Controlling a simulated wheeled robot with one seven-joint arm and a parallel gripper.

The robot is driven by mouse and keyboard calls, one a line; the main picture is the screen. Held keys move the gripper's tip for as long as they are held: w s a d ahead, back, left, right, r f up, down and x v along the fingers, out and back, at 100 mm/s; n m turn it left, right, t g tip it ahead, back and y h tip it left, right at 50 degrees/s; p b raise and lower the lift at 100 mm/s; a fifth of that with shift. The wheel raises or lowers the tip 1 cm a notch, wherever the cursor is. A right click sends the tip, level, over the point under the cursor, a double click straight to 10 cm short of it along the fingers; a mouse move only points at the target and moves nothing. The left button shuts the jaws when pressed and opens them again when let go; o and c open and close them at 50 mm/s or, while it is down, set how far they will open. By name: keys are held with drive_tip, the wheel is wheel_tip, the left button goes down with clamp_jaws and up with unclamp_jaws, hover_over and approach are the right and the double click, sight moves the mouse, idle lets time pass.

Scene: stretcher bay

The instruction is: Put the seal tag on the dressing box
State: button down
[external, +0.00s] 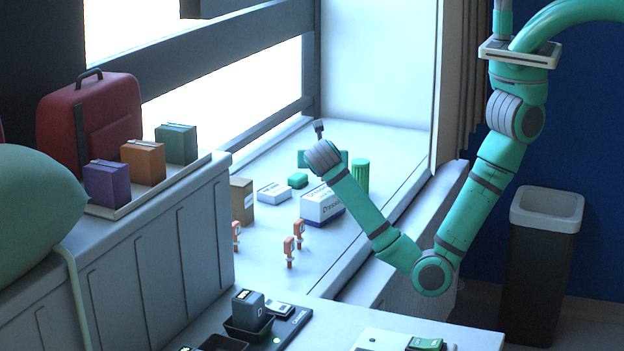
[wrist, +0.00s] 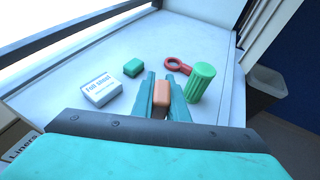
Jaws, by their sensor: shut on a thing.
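My gripper (wrist: 161,80) is shut on an orange-pink piece, which I take to be the seal tag (wrist: 161,93); only its block-like end shows between the teal fingers. In the external view my wrist covers the fingertips and the held tag, above the far part of the window shelf. The dressing box (external: 321,208) is a white box with blue lettering and a blue lower edge, standing on the shelf below and in front of my wrist. I cannot make it out in the wrist view.
A green ribbed cylinder (wrist: 202,82), a red ring-shaped thing (wrist: 178,65), a foil sheet box (wrist: 102,89) and a small green block (wrist: 133,67) stand near the fingers. A brown liners box (external: 241,201) is left; several orange tags (external: 289,251) stand in front.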

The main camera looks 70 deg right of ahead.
drive_tip(key=shift+f, duration=1.35)
drive_tip(key=shift+f, duration=0.1)
drive_tip(key=c, duration=1.7)
unclamp_jaws()
drive_tip(key=shift+c, duration=0.2)
drive_tip(key=v, duration=1.2)
